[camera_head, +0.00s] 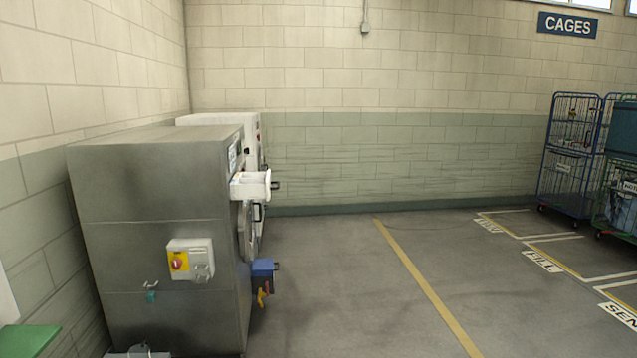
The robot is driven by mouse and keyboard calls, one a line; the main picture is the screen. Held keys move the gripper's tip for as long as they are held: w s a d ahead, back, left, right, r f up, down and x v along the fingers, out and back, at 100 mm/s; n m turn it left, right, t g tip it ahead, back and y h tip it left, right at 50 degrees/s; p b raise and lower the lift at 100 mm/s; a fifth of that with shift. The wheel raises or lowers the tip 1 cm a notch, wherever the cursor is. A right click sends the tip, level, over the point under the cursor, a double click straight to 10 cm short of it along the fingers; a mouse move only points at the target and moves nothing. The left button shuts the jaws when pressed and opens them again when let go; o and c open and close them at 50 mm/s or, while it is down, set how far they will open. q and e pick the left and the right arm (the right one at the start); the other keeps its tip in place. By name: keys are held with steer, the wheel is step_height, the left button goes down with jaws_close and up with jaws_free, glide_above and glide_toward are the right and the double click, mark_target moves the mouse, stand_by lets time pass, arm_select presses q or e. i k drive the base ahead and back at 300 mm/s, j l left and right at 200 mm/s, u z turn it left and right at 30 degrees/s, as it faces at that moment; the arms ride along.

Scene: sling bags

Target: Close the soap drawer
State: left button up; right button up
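The soap drawer (250,188) is a white open-topped tray with a dark handle at its right end. It sticks out to the right from the upper front of a large steel washing machine (150,230), so it stands open. The machine's front is seen almost edge-on, with the round door (246,230) below the drawer. I see neither of my grippers clearly in the head view. A small grey part shows at the bottom edge left of centre, and I cannot tell what it is.
A white machine (220,119) stands behind the steel one. A blue box (263,268) juts out low at the front. A switch box (190,260) is on the near side. Wheeled cages (570,160) stand far right. The floor (340,290) right of the machine is clear.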

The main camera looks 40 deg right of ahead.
mark_target(249, 185)
steer(key=i+l+z, duration=0.1)
steer(key=l+z, duration=0.2)
steer(key=i+l+z, duration=0.25)
steer(key=l, duration=0.2)
steer(key=i+l, duration=0.1)
steer(key=l, duration=0.2)
steer(key=i+l+z, duration=0.1)
steer(key=l, duration=0.15)
steer(key=i+l, duration=0.1)
steer(key=l, duration=0.2)
steer(key=i+l, duration=0.15)
steer(key=i, duration=0.35)
steer(key=i+l, duration=0.15)
steer(key=i, duration=0.4)
steer(key=i+l, duration=0.15)
steer(key=i, duration=0.35)
